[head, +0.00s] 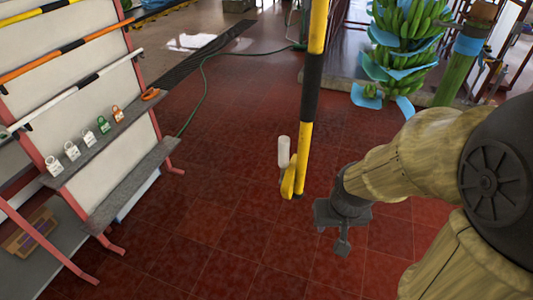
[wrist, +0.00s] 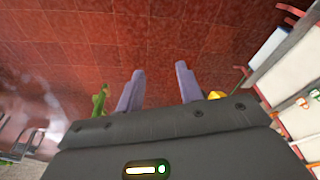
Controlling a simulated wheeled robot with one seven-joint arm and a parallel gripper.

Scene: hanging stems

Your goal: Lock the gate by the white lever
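A black-and-yellow striped bar (head: 310,100) runs down the middle of the head view, ending above the red tiled floor. At its lower end is a yellow piece (head: 289,178) with an upright white cylinder on it, which looks like the white lever (head: 284,151). My gripper (head: 342,246) is to the right of and below the lever in the head view, apart from it. In the wrist view my gripper's two fingers (wrist: 160,72) stand apart with only floor between them. A small yellow part (wrist: 216,95) shows beside the right finger, mostly hidden by the gripper body.
A rack on the left has a grey shelf (head: 130,185) with several padlocks (head: 73,151) and striped bars above. Hanging bananas (head: 405,30) with blue sheets are at the upper right. A green hose (head: 205,85) crosses the floor. The floor around the bar's end is clear.

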